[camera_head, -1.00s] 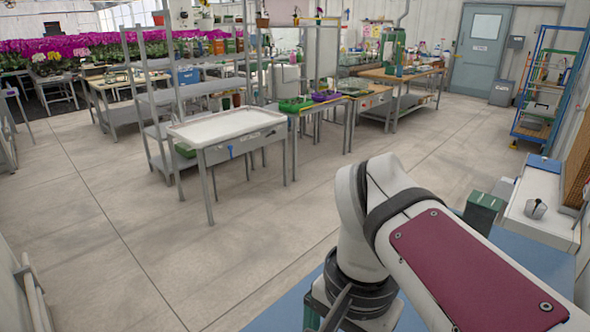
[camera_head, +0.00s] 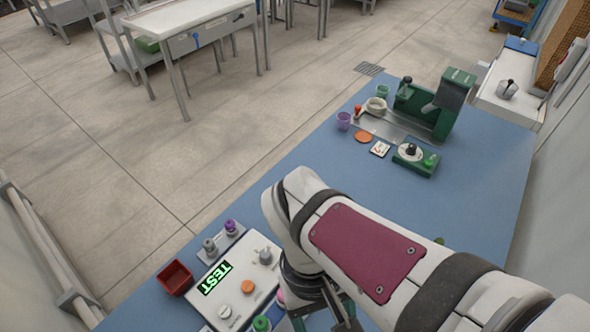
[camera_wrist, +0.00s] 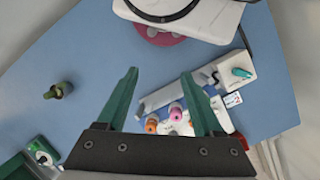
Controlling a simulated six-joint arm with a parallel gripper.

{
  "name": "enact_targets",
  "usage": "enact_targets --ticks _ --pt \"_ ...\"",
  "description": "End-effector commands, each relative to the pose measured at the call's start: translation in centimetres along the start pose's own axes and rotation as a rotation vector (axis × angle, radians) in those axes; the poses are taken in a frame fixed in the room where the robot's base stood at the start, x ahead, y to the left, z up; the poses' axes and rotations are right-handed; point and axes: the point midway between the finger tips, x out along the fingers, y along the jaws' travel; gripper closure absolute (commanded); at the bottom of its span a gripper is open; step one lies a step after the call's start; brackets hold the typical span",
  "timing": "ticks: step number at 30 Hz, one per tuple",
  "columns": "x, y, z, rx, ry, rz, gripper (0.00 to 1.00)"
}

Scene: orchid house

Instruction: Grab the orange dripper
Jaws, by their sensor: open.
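A small orange item (camera_wrist: 151,123), seemingly the orange dripper, stands near a pink one (camera_wrist: 176,110) in the wrist view. Both show between and beyond the fingers of my gripper (camera_wrist: 159,75), which is open and empty. Another orange-looking item sits close to the right finger, partly covered. In the head view a pink top (camera_head: 280,296) and a green-capped item (camera_head: 262,323) show beside my arm. I cannot make out the orange dripper there; my arm may hide it. My gripper is mostly hidden there too.
On the blue table (camera_head: 430,205), a white panel marked TEST (camera_head: 216,278) stands by a red bin (camera_head: 175,277). The table's middle is mostly clear.

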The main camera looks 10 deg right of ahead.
Motion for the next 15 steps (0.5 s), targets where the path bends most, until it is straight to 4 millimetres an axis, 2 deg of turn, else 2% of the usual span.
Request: enact_targets --ticks 1,3,5,7,9,12,15 --pt "0.2 -0.6 -0.7 -0.254 -0.075 0.146 0.32" --pt "0.3 -1.8 -2.3 -0.620 -0.172 0.380 0.32" --pt "0.2 -3.5 -3.9 -0.911 -0.251 0.589 0.32" --pt "0.2 -6.3 -5.3 -1.190 -0.330 0.820 0.32" --pt "0.3 -9.0 -6.2 -1.390 -0.391 1.014 0.32" --pt "0.6 -11.7 -6.6 -1.542 -0.442 1.186 0.32" --pt "0.9 -11.9 -7.1 -1.588 -0.461 1.243 0.32"
